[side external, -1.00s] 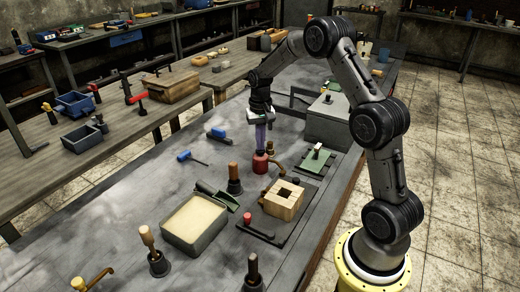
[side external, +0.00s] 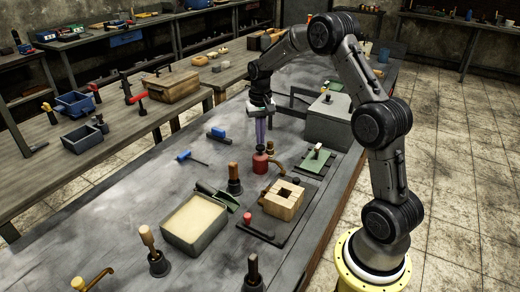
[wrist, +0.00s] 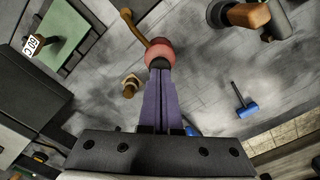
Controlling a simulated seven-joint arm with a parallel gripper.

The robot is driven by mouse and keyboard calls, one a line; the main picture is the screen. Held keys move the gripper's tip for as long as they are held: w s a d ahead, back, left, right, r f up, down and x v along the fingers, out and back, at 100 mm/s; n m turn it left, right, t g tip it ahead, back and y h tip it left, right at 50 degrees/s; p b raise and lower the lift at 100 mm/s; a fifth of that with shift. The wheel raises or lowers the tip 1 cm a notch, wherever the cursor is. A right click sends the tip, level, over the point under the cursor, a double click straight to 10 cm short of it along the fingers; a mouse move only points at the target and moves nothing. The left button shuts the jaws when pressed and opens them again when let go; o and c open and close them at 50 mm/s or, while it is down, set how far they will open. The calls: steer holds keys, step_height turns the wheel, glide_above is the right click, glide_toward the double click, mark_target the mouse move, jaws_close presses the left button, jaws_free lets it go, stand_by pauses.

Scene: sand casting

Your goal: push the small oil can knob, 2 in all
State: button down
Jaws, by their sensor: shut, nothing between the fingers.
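The small red oil can (side external: 260,164) stands upright on the grey workbench, with a curved brown spout (side external: 277,165) reaching right. In the wrist view the can (wrist: 160,48) is seen from above, with a dark knob (wrist: 159,63) on top, right at the fingertips. My gripper (side external: 261,146) points straight down over the can with its purple fingers shut together and nothing between them. The tips appear just above the knob; I cannot tell whether they touch it. The fingers also show in the wrist view (wrist: 160,72).
A small brass-coloured piece (side external: 270,147) stands close behind the can. A wooden-handled tool (side external: 234,178) is to the front left, a wooden block mould (side external: 284,198) to the front right, and a sand-filled tray (side external: 195,222) in front. The bench left of the can is mostly clear.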

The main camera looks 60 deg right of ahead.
steer(key=shift+f, duration=0.55)
steer(key=shift+f, duration=0.7)
steer(key=shift+r, duration=1.45)
